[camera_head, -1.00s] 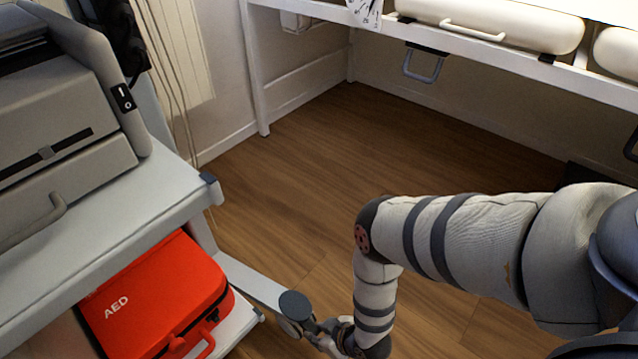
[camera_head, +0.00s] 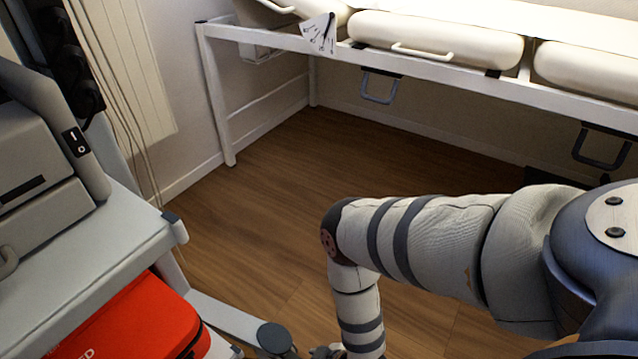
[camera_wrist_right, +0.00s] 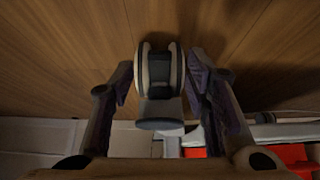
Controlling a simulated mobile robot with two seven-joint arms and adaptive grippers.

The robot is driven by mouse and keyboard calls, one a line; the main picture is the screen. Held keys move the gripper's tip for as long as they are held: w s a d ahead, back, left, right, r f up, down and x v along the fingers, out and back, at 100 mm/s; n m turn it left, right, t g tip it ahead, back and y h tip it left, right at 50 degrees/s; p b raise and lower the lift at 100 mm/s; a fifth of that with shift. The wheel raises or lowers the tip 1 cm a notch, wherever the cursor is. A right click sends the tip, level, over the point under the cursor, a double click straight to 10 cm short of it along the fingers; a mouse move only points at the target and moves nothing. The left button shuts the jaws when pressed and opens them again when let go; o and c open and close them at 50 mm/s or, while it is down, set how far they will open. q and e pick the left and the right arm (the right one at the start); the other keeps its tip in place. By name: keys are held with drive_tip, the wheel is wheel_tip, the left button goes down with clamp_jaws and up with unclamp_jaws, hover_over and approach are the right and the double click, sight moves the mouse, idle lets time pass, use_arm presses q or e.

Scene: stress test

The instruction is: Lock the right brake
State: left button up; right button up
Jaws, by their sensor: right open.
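The cart (camera_head: 165,238) stands on the left in the head view, with a caster at the end of its low leg. The round dark top of the caster (camera_head: 275,338) shows near the bottom edge. In the right wrist view, the caster wheel (camera_wrist_right: 158,72) sits between the two fingers of my right gripper (camera_wrist_right: 161,78), which are open with gaps on both sides. In the head view my right gripper (camera_head: 328,352) is beside the caster, partly cut off by the bottom edge. The brake lever cannot be made out clearly. My left gripper is not in view.
A red AED bag (camera_head: 150,325) lies on the cart's lower shelf, and a grey device (camera_head: 45,215) stands on top. A white-framed bed (camera_head: 440,72) with cream cushions is at the back. The wooden floor (camera_head: 255,215) between is clear.

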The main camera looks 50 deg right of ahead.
drive_tip(key=v, duration=0.7)
drive_tip(key=shift+s+r, duration=0.2)
drive_tip(key=shift+r, duration=0.2)
